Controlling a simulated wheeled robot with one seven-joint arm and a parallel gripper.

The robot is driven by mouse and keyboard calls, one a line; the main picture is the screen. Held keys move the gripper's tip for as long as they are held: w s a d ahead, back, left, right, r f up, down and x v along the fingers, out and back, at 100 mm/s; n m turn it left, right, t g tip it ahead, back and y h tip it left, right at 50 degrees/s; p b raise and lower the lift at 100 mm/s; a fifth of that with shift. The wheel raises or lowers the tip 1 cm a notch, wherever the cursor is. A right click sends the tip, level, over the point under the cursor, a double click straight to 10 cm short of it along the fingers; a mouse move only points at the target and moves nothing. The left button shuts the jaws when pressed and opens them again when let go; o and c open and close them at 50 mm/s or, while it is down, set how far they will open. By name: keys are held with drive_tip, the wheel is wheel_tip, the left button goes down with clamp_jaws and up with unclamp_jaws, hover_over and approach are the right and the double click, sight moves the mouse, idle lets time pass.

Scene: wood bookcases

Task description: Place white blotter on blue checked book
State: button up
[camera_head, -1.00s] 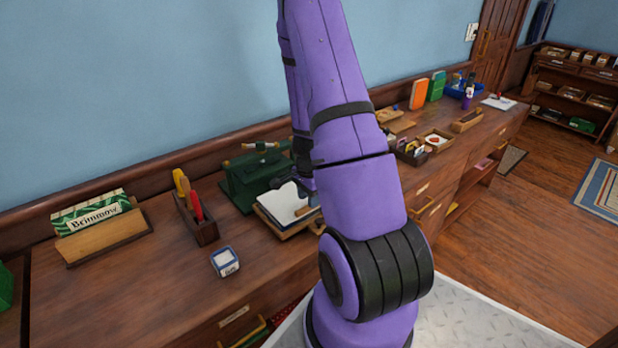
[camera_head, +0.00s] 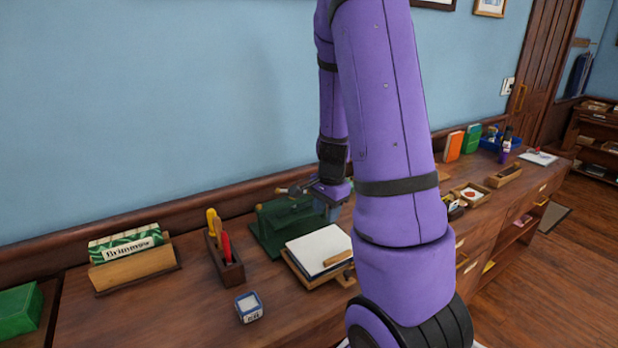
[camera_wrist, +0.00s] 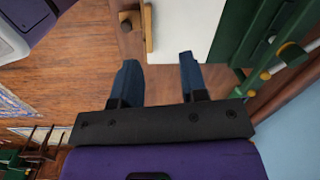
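A flat white pad (camera_head: 318,248), which may be the white blotter, lies on a wooden tray (camera_head: 308,280) on the long wooden counter. The pad also shows at the top of the wrist view (camera_wrist: 180,28). My gripper (camera_wrist: 158,60) is open, with its two blue fingers apart and nothing between them. In the head view my gripper is partly hidden behind my arm, above the back right of the pad. I cannot make out a blue checked book.
A green press-like object (camera_head: 285,226) stands behind the pad. A wooden holder with red and yellow tools (camera_head: 226,262), a small blue-and-white box (camera_head: 249,307) and a card stand (camera_head: 132,266) are to the left. Small trays (camera_head: 470,194) and upright books (camera_head: 454,146) are to the right.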

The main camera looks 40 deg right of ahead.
drive_tip(key=s+a+r+n+t, duration=0.1)
drive_tip(key=s+a+r+n, duration=0.2)
drive_tip(key=a+r+n, duration=0.5)
drive_tip(key=s+a+r+n+t, duration=0.2)
drive_tip(key=a+r+n, duration=0.3)
drive_tip(key=a+r, duration=0.6)
drive_tip(key=s+a+r+n+t, duration=0.1)
drive_tip(key=s+a+r+n, duration=0.2)
drive_tip(key=s+r+n, duration=0.2)
drive_tip(key=s+r, duration=0.1)
drive_tip(key=s, duration=0.2)
drive_tip(key=shift+s+a+r, duration=0.2)
drive_tip(key=shift+s+a, duration=0.1)
drive_tip(key=shift+a, duration=0.05)
